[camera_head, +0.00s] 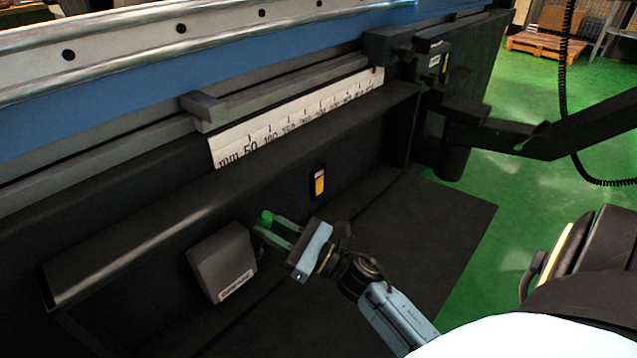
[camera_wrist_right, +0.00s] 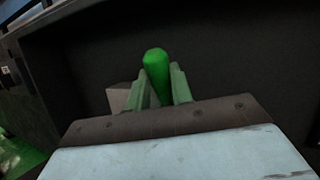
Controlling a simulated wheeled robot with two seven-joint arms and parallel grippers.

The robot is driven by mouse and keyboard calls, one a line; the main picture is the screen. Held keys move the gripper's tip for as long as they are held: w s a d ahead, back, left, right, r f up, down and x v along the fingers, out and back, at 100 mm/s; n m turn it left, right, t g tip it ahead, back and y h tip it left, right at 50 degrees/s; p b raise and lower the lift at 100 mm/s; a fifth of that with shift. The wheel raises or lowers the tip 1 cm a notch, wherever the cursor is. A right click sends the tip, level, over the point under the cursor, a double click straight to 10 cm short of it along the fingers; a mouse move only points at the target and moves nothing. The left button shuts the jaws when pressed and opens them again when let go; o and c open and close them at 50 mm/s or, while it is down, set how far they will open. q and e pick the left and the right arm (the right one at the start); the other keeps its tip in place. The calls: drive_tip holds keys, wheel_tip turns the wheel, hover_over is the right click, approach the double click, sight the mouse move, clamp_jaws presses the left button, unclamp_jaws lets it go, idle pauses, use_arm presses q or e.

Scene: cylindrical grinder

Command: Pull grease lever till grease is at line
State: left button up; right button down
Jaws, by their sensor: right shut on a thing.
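The grease lever (camera_head: 265,218) has a green rounded handle and sits at the right side of a dark grey grease box (camera_head: 219,258) with a label. My right gripper (camera_head: 264,230) is shut on the green handle, its two green fingers on either side. In the right wrist view the green handle (camera_wrist_right: 156,72) stands up between the fingers (camera_wrist_right: 160,85). The grease gauge (camera_head: 318,183) is a small dark-framed window on the machine's front, with a yellow-orange fill and a paler band near its top. The exact line is too small to tell. My left gripper is out of view.
A ledge with a millimetre scale (camera_head: 295,115) runs above the gauge. A dark machine arm (camera_head: 540,135) and a coiled cable (camera_head: 563,90) reach in at the right. A dark mat (camera_head: 440,230) lies on the green floor.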

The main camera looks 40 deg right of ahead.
drive_tip(key=shift+s+f+t+y, duration=0.25)
drive_tip(key=shift+s+t+y, duration=0.05)
drive_tip(key=shift+s+y, duration=0.15)
drive_tip(key=shift+d, duration=0.1)
drive_tip(key=shift+s+f+n, duration=0.15)
drive_tip(key=shift+n, duration=0.15)
drive_tip(key=c, duration=1.2)
unclamp_jaws()
drive_tip(key=shift+c, duration=0.2)
drive_tip(key=p+v, duration=0.1)
drive_tip(key=v, duration=0.6)
drive_tip(key=shift+s, duration=0.2)
drive_tip(key=shift+s+d+f, duration=0.1)
drive_tip(key=shift+f, duration=0.05)
